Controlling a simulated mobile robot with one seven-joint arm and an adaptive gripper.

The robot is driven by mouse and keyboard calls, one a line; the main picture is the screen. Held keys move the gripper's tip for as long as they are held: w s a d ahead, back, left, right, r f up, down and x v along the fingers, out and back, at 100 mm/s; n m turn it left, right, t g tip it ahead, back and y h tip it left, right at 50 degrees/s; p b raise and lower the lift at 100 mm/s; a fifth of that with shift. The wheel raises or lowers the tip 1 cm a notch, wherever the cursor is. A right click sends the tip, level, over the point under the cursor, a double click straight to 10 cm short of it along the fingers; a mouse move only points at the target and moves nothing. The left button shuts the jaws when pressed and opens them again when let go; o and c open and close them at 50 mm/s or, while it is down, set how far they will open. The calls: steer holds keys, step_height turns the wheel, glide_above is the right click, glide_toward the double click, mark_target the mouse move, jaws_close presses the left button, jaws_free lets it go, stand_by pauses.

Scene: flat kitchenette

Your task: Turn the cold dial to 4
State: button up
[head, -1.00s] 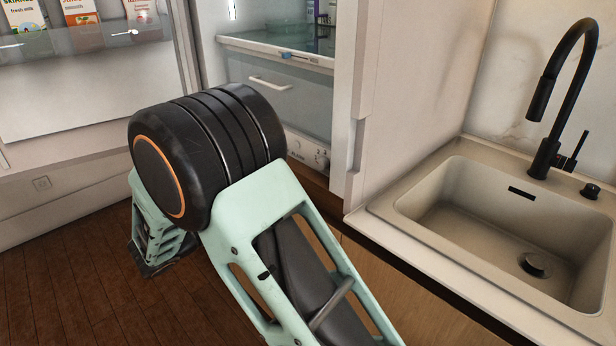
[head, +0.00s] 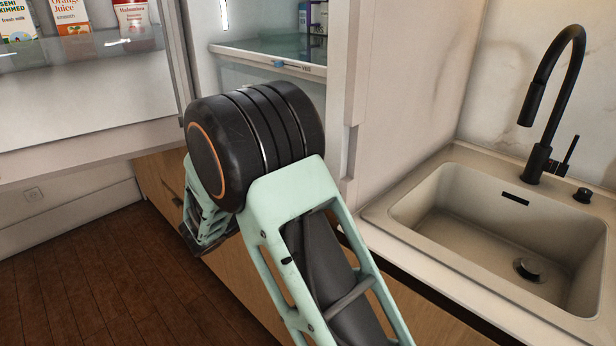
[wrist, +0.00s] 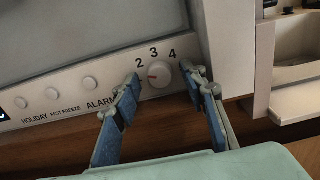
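The cold dial (wrist: 160,75) is a small white knob on the fridge's lower panel in the wrist view. The numbers 2, 3 and 4 show around its top, and a red mark on it points left, below the 2. My gripper (wrist: 162,79) is open, with one blue-padded finger left of the dial and the other right of it. The fingers look apart from the knob; how near the tips are in depth I cannot tell. The left finger covers the area where a 1 might be. In the head view my arm hides the dial and the fingers.
Round buttons (wrist: 52,94) labelled holiday, fast freeze and alarm lie left of the dial. The open fridge door (head: 85,110) holds cartons at the left. A cabinet side (head: 400,100) and a sink (head: 500,240) stand at the right. A fridge shelf (head: 270,58) shows above my arm.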

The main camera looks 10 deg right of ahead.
jaws_close()
steer(key=shift+f+m+b, duration=0.1)
steer(key=shift+m+b, duration=0.3)
steer(key=m+b, duration=0.3)
steer(key=shift+f, duration=0.1)
steer(key=m+b, duration=0.3)
steer(key=shift+m, duration=0.3)
steer(key=shift+r+m, duration=0.2)
steer(key=shift+m, duration=0.1)
jaws_free()
